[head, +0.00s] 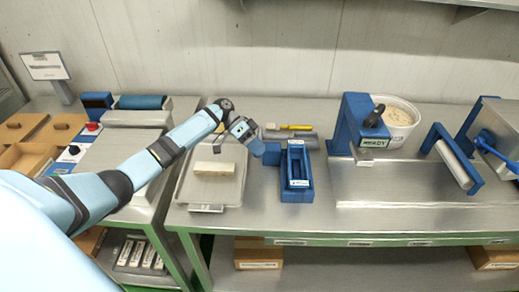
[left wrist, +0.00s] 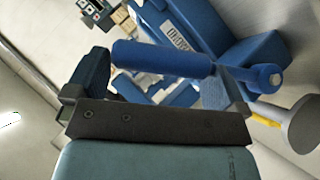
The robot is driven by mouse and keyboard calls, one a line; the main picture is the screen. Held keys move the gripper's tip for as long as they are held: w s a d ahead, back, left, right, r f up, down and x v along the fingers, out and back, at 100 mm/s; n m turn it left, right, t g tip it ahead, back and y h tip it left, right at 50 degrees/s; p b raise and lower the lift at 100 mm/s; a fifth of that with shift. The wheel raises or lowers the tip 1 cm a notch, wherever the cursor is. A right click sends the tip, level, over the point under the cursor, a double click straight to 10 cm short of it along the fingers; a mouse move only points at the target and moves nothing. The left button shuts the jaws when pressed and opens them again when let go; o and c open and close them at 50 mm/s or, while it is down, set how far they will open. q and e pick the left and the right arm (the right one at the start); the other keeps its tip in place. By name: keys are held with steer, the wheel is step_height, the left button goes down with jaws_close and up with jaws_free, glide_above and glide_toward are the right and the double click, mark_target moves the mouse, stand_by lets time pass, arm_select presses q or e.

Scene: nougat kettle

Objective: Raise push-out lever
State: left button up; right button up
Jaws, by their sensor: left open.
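The push-out lever shows in the left wrist view as a round blue bar (left wrist: 160,57) with a bolted end at the right. It crosses the picture just past my open left gripper (left wrist: 155,85), close to both fingertips; I cannot tell whether it touches them. In the head view my left gripper (head: 243,131) is at the left side of the blue push-out box (head: 297,178), just above a small blue part (head: 262,151) that seems to be the lever. The gripper partly hides it. My right gripper is not in view.
A metal tray (head: 183,190) with a pale bar (head: 214,168) lies left of the box. A grey roller and yellow-handled tool (head: 297,127) lie behind it. A blue stand (head: 352,120) and white tub (head: 401,113) are to the right. Bare steel table (head: 390,188) lies in front of them.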

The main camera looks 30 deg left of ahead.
arm_select(q)
steer(key=b+v, duration=0.2)
steer(key=v, duration=1.1)
steer(key=shift+b, duration=0.35)
steer(key=shift+r, duration=0.1)
